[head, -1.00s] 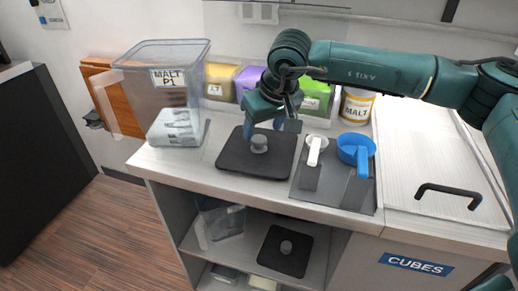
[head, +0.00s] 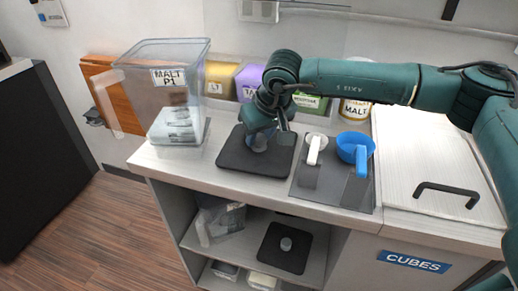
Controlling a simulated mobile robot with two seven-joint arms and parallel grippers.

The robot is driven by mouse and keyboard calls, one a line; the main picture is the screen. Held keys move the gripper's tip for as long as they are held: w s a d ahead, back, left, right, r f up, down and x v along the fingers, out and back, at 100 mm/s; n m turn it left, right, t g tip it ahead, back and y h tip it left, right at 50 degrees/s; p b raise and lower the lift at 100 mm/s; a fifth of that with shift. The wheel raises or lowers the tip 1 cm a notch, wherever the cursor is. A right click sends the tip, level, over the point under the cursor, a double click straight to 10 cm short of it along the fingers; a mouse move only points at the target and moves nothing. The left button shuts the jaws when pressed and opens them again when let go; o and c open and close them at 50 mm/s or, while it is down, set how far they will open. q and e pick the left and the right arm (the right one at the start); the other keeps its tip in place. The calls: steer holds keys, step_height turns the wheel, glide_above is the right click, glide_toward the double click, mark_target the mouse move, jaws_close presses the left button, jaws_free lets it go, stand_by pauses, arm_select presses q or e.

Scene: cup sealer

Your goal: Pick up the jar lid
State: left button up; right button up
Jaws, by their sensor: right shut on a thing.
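The jar lid (head: 236,158) is a dark, square lid with a round grey knob, lying on the counter. My right gripper (head: 262,143) is over the middle of the lid and shut on its knob, which is mostly hidden by the fingers. The lid looks flat on the counter. A clear jar labelled "MALT P1" (head: 190,70) stands to the left of the lid, with packets visible low inside it. My left gripper is not in view.
A grey mat (head: 340,196) with a white scoop (head: 314,152) and a blue scoop (head: 354,147) lies right of the lid. Coloured containers and a MALT tub (head: 356,108) line the back. A similar dark lid (head: 272,256) lies on the shelf below.

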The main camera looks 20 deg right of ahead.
jaws_close()
steer(key=shift+r, duration=0.1)
